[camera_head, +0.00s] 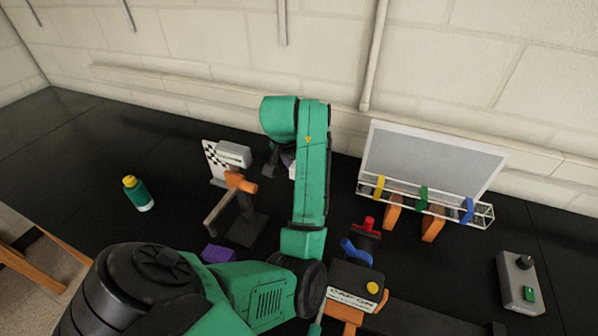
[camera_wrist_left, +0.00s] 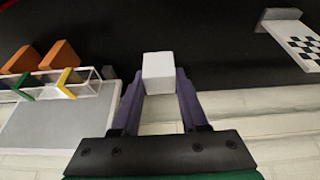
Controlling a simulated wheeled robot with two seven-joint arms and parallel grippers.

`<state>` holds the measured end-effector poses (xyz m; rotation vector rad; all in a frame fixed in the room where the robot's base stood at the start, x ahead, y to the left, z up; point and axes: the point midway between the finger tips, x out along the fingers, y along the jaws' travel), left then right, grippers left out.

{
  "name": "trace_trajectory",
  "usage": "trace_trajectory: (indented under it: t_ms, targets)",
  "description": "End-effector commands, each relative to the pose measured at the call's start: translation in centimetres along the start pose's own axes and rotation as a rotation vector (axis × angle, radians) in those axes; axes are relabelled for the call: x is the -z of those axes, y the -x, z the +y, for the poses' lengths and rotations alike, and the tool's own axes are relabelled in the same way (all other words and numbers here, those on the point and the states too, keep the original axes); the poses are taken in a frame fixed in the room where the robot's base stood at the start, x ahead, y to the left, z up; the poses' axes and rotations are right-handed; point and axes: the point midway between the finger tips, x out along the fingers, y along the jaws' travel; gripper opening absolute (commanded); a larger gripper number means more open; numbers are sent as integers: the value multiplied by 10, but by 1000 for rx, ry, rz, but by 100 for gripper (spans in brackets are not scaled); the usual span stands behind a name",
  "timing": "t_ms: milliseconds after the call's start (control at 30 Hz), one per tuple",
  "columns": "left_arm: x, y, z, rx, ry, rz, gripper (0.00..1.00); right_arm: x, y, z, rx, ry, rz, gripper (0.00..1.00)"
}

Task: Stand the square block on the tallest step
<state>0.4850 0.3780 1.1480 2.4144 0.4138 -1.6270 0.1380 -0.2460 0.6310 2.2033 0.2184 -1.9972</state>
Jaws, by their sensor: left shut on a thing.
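The square block (camera_wrist_left: 158,72) is a plain white cube, held between the purple fingertips of my left gripper (camera_wrist_left: 157,85) in the left wrist view. The black table shows beyond it. In the head view my left gripper (camera_head: 283,160) is mostly hidden behind my green forearm, near the back wall. Only a small white bit of the block (camera_head: 292,172) shows there. I cannot make out a set of steps for certain in either view. My right gripper is not in view.
A checkerboard stand (camera_head: 234,153) and an orange-and-black fixture (camera_head: 240,190) stand left of my forearm. A clear rack (camera_head: 430,200) with coloured clips stands right. A green bottle (camera_head: 138,193), purple object (camera_head: 218,254), black-topped box (camera_head: 354,280) and grey control box (camera_head: 520,283) are nearer.

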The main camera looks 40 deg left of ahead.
Motion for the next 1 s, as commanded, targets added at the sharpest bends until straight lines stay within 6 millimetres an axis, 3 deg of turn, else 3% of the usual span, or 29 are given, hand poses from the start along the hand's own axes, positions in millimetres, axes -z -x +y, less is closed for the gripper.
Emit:
trace_trajectory:
  t_ms: [133,267,367,500,700,1000]
  targets:
    - [-4,-14,-8,16,6,16,0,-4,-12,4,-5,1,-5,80]
    - [-15,-28,-2,13,-14,-12,0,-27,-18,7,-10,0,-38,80]
    - [-28,-56,2,1,-8,-16,0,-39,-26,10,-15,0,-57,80]
    - [-41,-87,1,1,-7,-19,0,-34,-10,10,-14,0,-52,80]
    - [-61,-134,1,0,-6,-14,0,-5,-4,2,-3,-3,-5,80]
    - [-79,-180,1,0,-7,-11,0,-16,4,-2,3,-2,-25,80]
